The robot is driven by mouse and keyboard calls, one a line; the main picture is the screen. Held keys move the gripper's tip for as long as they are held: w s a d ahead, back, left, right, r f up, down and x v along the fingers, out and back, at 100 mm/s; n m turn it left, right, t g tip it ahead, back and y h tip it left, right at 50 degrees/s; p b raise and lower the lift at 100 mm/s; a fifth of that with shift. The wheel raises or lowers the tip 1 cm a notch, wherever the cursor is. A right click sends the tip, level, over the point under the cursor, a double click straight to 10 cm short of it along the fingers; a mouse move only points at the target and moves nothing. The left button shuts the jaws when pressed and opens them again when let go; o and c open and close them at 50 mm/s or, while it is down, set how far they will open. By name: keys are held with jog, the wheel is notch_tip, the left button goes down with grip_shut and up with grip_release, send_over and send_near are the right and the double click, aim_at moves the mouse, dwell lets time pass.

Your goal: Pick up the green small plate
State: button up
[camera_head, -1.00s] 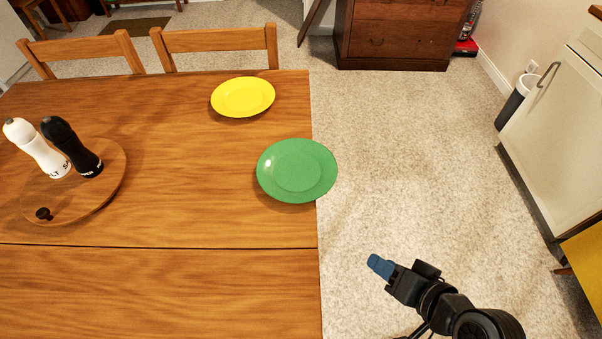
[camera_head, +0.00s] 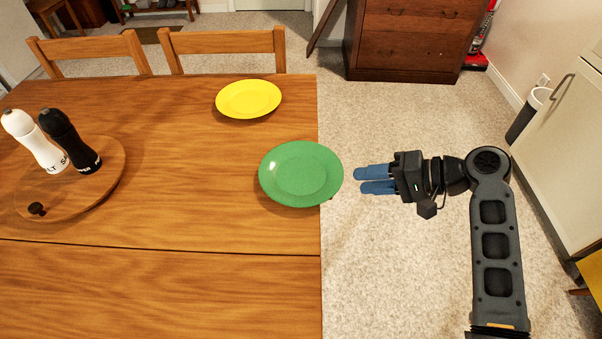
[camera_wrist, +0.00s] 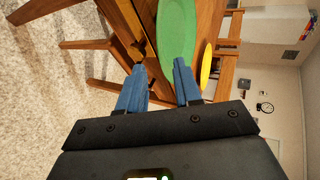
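The green small plate (camera_head: 301,174) lies on the wooden table (camera_head: 180,290), its right rim sticking out past the table's right edge. My gripper (camera_head: 358,181) is just to the right of the plate, off the table side, with its blue fingers pointing left toward the rim. A small gap shows between the two fingers, and nothing is between them. In the wrist view the green plate (camera_wrist: 177,32) is ahead of the fingertips (camera_wrist: 160,65), in line with the right finger. I cannot tell the exact height between fingers and rim.
A yellow plate (camera_head: 248,99) lies farther back on the table. A round wooden board (camera_head: 90,195) with a white salt mill (camera_head: 34,140) and a black pepper mill (camera_head: 70,141) is at the left. Chairs (camera_head: 225,42) stand behind the table.

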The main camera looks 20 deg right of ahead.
jog(key=x, duration=0.5)
jog(key=shift+w+a+f, duration=0.1)
jog(key=shift+w+a, duration=0.05)
jog(key=shift+a, duration=0.1)
jog(key=shift+c, duration=0.4)
grip_shut()
